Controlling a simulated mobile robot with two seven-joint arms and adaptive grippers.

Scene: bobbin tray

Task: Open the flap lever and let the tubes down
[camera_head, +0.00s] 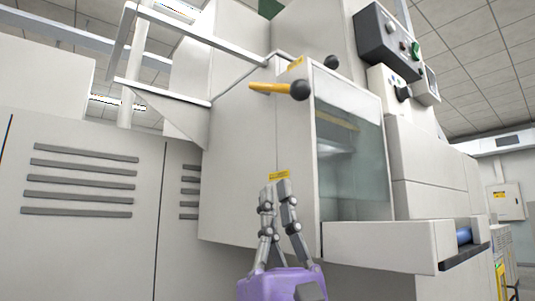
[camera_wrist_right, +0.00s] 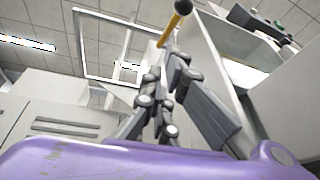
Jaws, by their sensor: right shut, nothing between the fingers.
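The flap lever (camera_head: 272,88) is a yellow bar with a black ball knob, high on the machine's side in the head view. It also shows at the top of the right wrist view (camera_wrist_right: 171,27). My right gripper (camera_head: 276,187) is shut and empty, pointing up below the lever and apart from it. Its fingers also fill the middle of the right wrist view (camera_wrist_right: 165,85). A blue tube (camera_head: 464,236) lies in the slot at the machine's lower right. Other tubes cannot be made out. My left gripper is not in view.
A glass window (camera_head: 350,165) is set in the machine front, right of my right gripper. A long white ledge (camera_head: 380,243) juts out below it. Vented cabinet panels (camera_head: 80,180) stand at the left. A white frame (camera_head: 170,22) extends above them.

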